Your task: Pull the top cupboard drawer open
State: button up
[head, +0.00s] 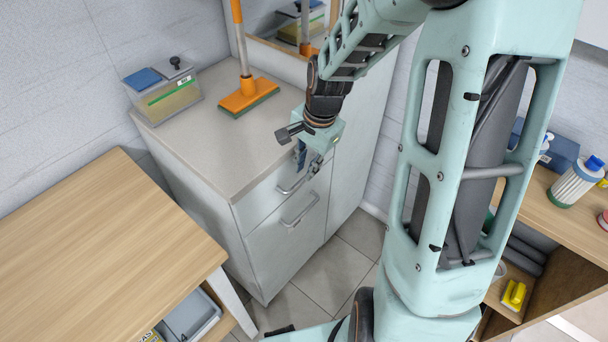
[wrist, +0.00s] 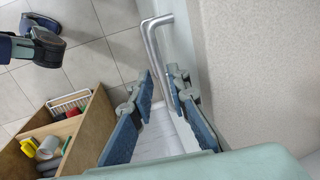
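The grey cupboard (head: 205,150) stands against the wall. Its top drawer (head: 262,203) looks shut, with its front in line with the cupboard face. A metal bar handle (head: 291,186) is on that drawer, and it also shows close up in the wrist view (wrist: 153,50). My gripper (head: 309,165) is at the drawer front, just above and right of the handle in the head view. In the wrist view its blue-grey fingers (wrist: 161,82) are apart, with the handle's lower end between their tips. Contact with the bar cannot be made out.
A lower front with its own bar handle (head: 299,210) lies below the drawer. An orange squeegee (head: 247,92) and a clear box (head: 165,95) stand on the cupboard top. A wooden table (head: 105,260) is at left, a wooden shelf (wrist: 85,135) opposite. Tiled floor before the cupboard is clear.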

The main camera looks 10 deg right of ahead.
aim_at(303, 179)
jog(key=shift+w+a+f, duration=0.1)
jog(key=shift+w+f, duration=0.05)
jog(key=shift+f, duration=0.65)
jog(key=shift+w+a+f, duration=0.1)
jog(key=shift+f, duration=0.65)
grip_shut()
